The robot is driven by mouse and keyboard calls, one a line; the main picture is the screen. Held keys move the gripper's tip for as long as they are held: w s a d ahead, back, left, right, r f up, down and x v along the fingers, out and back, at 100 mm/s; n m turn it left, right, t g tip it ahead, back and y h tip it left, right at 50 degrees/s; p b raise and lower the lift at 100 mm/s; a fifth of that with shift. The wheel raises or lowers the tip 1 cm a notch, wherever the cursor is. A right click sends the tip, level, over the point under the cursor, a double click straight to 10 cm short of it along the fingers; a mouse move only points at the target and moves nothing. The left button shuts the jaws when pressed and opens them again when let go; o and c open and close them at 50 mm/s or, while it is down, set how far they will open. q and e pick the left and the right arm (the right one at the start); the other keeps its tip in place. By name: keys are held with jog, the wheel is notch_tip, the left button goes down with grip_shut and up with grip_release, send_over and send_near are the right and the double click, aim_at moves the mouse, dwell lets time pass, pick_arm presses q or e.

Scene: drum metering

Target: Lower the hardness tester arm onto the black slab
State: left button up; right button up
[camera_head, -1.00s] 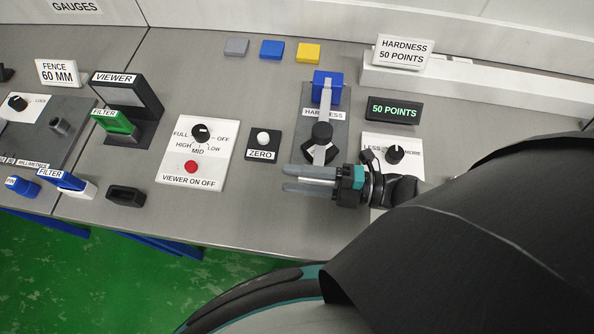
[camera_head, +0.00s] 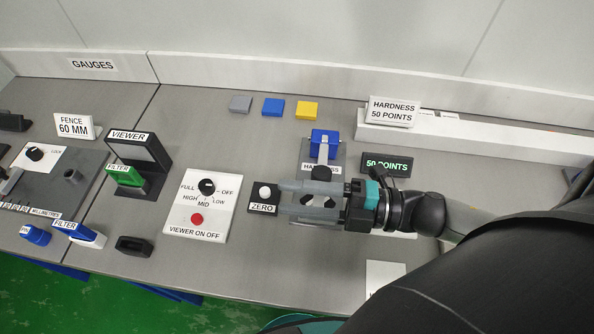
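The hardness tester has a blue block (camera_head: 324,139) at its far end and a grey arm (camera_head: 323,155) running toward me. A dark round weight (camera_head: 321,173) sits on the arm. My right gripper (camera_head: 281,199) comes in from the right, just on the near side of the weight. Its two grey fingers are apart and point left, across the tester. The near end of the tester arm is around the gap between the fingers; I cannot tell if they touch it. The black slab is not clearly visible, as the gripper covers that area. My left gripper is not in view.
The black zero button box (camera_head: 263,209) is close to the fingertips. A white viewer panel (camera_head: 196,225) with a knob stands further left. The display (camera_head: 387,164) reads 50 points. Grey, blue and yellow slabs (camera_head: 307,110) lie behind. The dial panel at right is mostly hidden.

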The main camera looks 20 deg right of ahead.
jog(key=shift+r+p, duration=0.5)
jog(key=shift+r, duration=1.9)
